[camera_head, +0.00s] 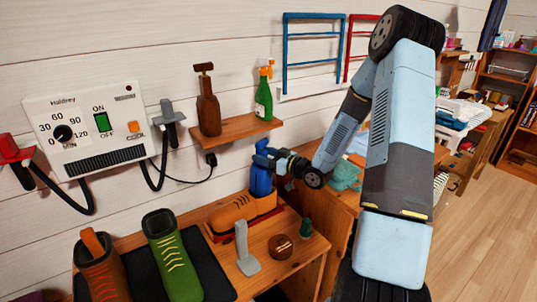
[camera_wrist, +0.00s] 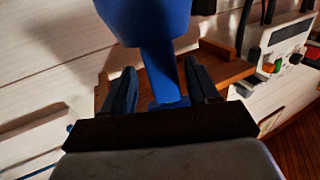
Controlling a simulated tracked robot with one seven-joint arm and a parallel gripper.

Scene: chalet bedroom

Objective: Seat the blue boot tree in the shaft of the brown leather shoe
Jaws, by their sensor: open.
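The brown leather shoe (camera_head: 232,212) sits on its side of the bench in the head view, toe to the left. The blue boot tree (camera_head: 261,180) stands upright at the shoe's right end, its lower end meeting the shaft; how deep it sits is hidden. My gripper (camera_head: 268,157) is at the boot tree's upper part, coming from the right. In the wrist view the boot tree (camera_wrist: 163,72) shows a narrow stem between my two open fingers (camera_wrist: 162,90), with a slim gap on each side. The wider blue part rises beyond them.
A green boot (camera_head: 174,262) and a dark brown boot (camera_head: 103,272) stand on a black mat (camera_head: 207,268) at left.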

